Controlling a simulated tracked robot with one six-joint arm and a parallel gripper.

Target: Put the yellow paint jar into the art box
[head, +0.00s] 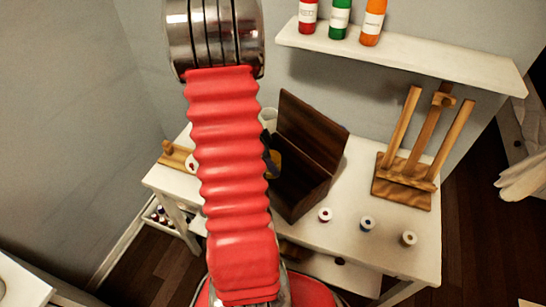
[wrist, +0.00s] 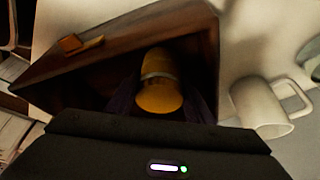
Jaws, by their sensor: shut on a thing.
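The art box (head: 300,185) is a dark brown wooden box on the white table, with its lid raised at the back. It also shows in the wrist view (wrist: 195,28) with a dark interior. The yellow paint jar (wrist: 158,95) is held between the dark fingers of my gripper (wrist: 160,88), in front of the box's dark opening. In the head view the yellow jar (head: 275,163) shows only in part, at the box's left side beside my red arm. My arm hides most of my gripper there. I cannot tell whether the jar is inside the box or above it.
A white mug (wrist: 258,103) stands close to the box. Several small jars, including one with a red centre (head: 324,215), stand along the table (head: 340,240) front. A wooden easel (head: 405,170) stands at the right. A shelf (head: 410,58) above holds bottles.

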